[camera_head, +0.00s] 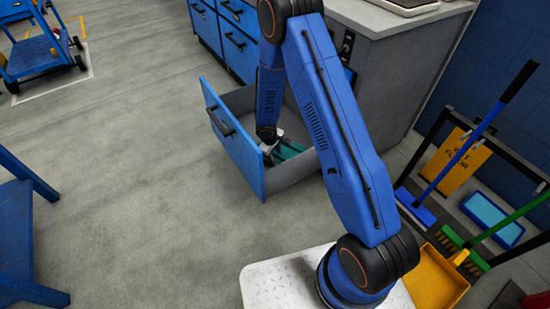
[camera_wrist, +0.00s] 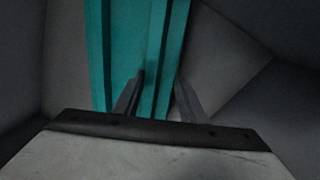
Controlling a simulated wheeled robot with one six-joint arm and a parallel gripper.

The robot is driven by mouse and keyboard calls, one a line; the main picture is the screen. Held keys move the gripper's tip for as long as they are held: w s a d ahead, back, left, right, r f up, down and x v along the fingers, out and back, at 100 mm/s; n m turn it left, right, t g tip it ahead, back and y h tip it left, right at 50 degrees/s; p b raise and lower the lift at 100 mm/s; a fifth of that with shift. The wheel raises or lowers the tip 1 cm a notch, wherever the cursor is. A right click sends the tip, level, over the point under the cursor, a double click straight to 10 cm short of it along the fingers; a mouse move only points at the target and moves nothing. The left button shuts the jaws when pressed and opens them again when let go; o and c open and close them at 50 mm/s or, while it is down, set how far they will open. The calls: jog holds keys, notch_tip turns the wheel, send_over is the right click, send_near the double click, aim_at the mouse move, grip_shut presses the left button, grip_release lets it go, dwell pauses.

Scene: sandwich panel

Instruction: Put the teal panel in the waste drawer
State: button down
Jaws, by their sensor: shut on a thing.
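The teal panel (camera_head: 291,148) is down inside the open waste drawer (camera_head: 233,142), which has a blue front and grey inner walls. My gripper (camera_head: 271,149) reaches down into the drawer near its front. In the wrist view my gripper (camera_wrist: 160,84) is shut on the teal panel (camera_wrist: 122,40), one finger in front of its face and the other at its right edge. The panel runs away from the fingers between grey drawer surfaces. My arm hides part of the drawer and panel in the head view. I cannot tell whether the panel touches the drawer floor.
Blue cabinet drawers (camera_head: 240,48) stand behind the open one, beside a grey counter (camera_head: 385,18). A cleaning rack with a broom (camera_head: 470,145), a yellow sign (camera_head: 455,165) and a yellow dustpan (camera_head: 438,280) is at right.

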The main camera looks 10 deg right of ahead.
jog(key=shift+f, duration=0.9)
jog(key=shift+f, duration=0.1)
jog(key=c, duration=1.1)
grip_release()
